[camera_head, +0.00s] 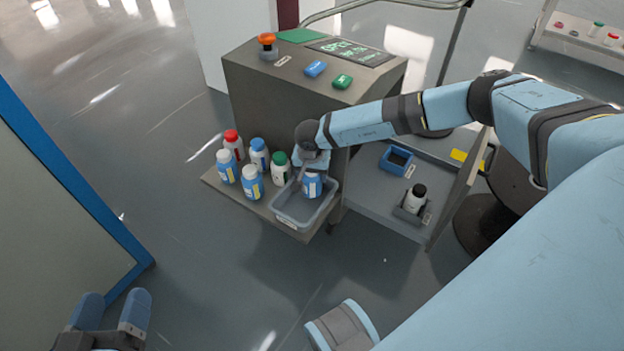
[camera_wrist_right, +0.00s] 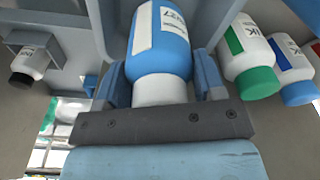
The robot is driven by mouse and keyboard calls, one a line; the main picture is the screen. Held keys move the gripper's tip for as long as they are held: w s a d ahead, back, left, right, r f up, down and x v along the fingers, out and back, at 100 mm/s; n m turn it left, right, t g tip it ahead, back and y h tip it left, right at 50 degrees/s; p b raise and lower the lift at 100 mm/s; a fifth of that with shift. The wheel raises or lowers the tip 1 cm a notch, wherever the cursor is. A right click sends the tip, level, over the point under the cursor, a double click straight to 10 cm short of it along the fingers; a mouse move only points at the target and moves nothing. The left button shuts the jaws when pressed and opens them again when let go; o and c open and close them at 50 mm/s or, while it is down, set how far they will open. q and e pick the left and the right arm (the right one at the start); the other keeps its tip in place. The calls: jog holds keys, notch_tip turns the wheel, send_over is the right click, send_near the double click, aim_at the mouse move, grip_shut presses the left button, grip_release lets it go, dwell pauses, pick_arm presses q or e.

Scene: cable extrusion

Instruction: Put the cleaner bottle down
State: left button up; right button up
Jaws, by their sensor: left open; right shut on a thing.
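My right gripper (camera_head: 312,165) is shut on a blue bottle (camera_head: 312,187) with a white label and a white cap; I take it as the cleaner bottle, though its label is only partly readable. In the right wrist view the bottle (camera_wrist_right: 162,50) sits between the two fingers of my right gripper (camera_wrist_right: 162,85). The bottle is upright in or just over the grey tray (camera_head: 289,221); I cannot tell whether its base touches the tray floor. My left gripper (camera_head: 111,311) is open and empty at the lower left, far from the bottles.
A red-capped bottle (camera_head: 233,146), a green-capped bottle (camera_head: 280,170) and several blue-and-white bottles (camera_head: 252,184) stand close left of the tray on the machine's shelf. A blue bin (camera_head: 396,160) and a black-capped bottle (camera_head: 415,199) in a holder are on the cart to the right.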

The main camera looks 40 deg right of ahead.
pick_arm(q)
jog(key=shift+w+f, duration=0.1)
jog(key=shift+f, duration=0.25)
pick_arm(e)
jog(key=shift+f, duration=1.05)
jog(key=shift+f+b, duration=0.25)
jog(key=shift+b, duration=0.05)
jog(key=o, duration=1)
jog(key=shift+o, duration=0.2)
jog(key=shift+r, duration=0.1)
jog(key=r+p, duration=0.1)
jog(key=r, duration=0.3)
jog(key=r+p, duration=0.2)
jog(key=r, duration=0.2)
jog(key=s+a+r+p, duration=0.1)
jog(key=r, duration=0.3)
jog(key=shift+r+p, duration=0.1)
jog(key=shift+p, duration=0.25)
pick_arm(q)
jog(key=r+t, duration=0.1)
jog(key=r, duration=0.2)
jog(key=r+t, duration=0.1)
jog(key=r, duration=0.1)
jog(key=shift+a+r+n, duration=0.2)
jog(key=shift+r+n, duration=0.1)
jog(key=shift+r, duration=0.1)
